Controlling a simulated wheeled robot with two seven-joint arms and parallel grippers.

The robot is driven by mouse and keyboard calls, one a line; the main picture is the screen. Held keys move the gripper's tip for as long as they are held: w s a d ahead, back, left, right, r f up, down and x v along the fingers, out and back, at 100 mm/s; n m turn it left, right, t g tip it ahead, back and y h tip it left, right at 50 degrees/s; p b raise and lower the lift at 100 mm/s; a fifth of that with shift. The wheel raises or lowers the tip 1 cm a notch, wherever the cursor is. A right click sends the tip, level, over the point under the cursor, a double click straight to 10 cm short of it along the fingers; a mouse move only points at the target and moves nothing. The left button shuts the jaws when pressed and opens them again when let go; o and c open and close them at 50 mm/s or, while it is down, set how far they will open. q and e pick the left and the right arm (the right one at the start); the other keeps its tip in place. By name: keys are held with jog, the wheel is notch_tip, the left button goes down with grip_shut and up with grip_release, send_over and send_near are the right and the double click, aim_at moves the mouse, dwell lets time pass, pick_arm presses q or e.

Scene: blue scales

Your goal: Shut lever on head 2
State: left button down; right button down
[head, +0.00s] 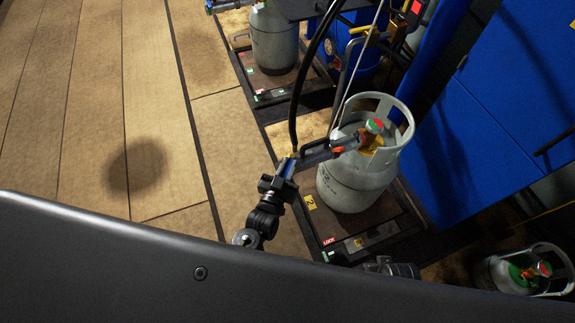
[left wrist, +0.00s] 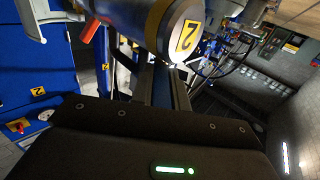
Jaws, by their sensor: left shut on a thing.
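Filling head 2 (head: 318,156) is a grey body with a black hose, at the valve of a grey gas cylinder (head: 352,186) on a scale. My left gripper (head: 285,172) is at its rear end, shut on it. In the left wrist view the head's round end (left wrist: 187,38) with a yellow "2" label fills the top, above my left fingers (left wrist: 165,88). An orange-red lever (left wrist: 90,30) sticks out at its left side; the fingers are apart from it. Whether the head is seated on the valve is unclear. My right gripper is not in view.
The scale platform (head: 384,212) has a "2" label and a red lock mark. Another cylinder (head: 274,42) stands on a scale behind, and one (head: 512,272) is at lower right. A blue cabinet (head: 505,105) is at the right. Floor at the left is clear.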

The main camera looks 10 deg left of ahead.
pick_arm(q)
jog(key=c, duration=1.4)
grip_release()
jog(key=shift+o, duration=0.2)
jog(key=s+a, duration=0.2)
jog(key=s, duration=0.8)
jog(key=shift+s, duration=0.3)
jog(key=shift+c, duration=0.2)
